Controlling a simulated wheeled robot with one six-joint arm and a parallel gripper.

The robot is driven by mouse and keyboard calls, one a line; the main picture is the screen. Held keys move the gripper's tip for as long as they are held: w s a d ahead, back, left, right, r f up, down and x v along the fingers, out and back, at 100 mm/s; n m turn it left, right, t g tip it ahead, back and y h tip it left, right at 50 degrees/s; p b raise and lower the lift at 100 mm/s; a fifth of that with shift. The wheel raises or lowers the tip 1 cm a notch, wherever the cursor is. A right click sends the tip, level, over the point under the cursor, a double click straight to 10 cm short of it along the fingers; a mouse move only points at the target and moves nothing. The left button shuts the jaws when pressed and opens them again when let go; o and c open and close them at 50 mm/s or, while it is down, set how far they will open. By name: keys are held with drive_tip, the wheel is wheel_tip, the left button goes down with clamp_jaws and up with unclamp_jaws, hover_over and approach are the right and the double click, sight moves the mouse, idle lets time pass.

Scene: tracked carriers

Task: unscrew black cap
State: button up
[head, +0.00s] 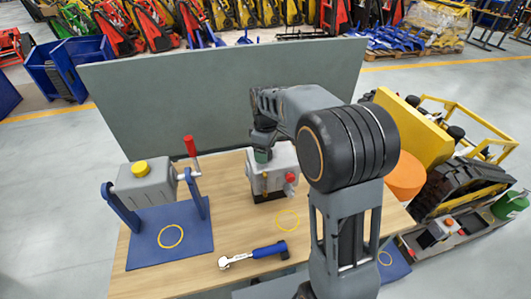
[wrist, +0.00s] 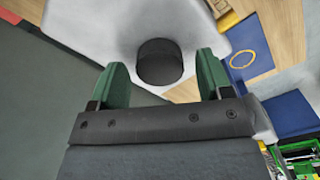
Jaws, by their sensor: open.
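The black cap (wrist: 160,62) is a short dark cylinder on top of a light grey box (wrist: 95,25). In the wrist view it lies between the two green fingers of my gripper (wrist: 163,60), which is open, with a gap visible on each side of the cap. In the head view my gripper (head: 262,155) is over the top of the grey box (head: 257,181), which stands on the wooden table, and the cap is hidden behind the gripper. The box has a red knob (head: 291,177) on its side.
Left on the table (head: 232,215) is a blue stand (head: 160,240) holding a grey box with a yellow cap (head: 140,168) and a red-handled lever (head: 190,147). A blue-handled tool (head: 268,250) lies in front. A grey panel (head: 215,100) rises behind. An orange round object (head: 405,177) is right of my arm.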

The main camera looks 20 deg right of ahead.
drive_tip(key=m, duration=0.8)
drive_tip(key=shift+m+p, duration=0.3)
drive_tip(key=shift+m, duration=0.1)
drive_tip(key=shift+c, duration=0.3)
drive_tip(key=c, duration=0.6)
drive_tip(key=n, duration=0.3)
drive_tip(key=shift+n, duration=0.4)
drive_tip(key=shift+c, duration=0.3)
drive_tip(key=n, duration=0.3)
drive_tip(key=shift+p, duration=0.35)
drive_tip(key=shift+n, duration=1.5)
